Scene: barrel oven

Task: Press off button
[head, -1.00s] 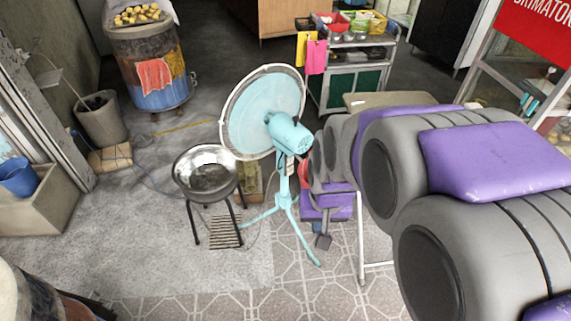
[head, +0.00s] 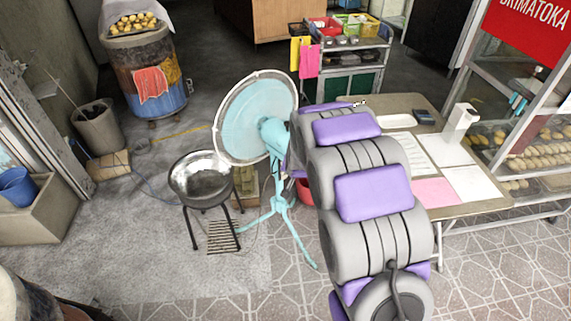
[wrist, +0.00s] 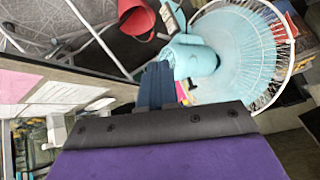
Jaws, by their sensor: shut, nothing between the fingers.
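The light blue standing fan (head: 270,130) has a round wire guard and a tripod stand, and stands left of my arm in the head view. In the wrist view, its rounded motor housing (wrist: 196,58) and guard (wrist: 245,50) fill the upper right. My gripper (wrist: 155,80) shows its dark blue fingers shut and empty, close beside the motor housing in that picture; I cannot tell whether they touch. In the head view my arm hides the gripper. A small dark box with a pale face (wrist: 174,16) shows above the housing. I cannot make out an off button.
A metal bowl on a black stand (head: 205,178) is left of the fan. A red bucket (wrist: 136,18) sits below my arm. A table with papers (head: 465,178) is on the right. The tiled floor in front is clear.

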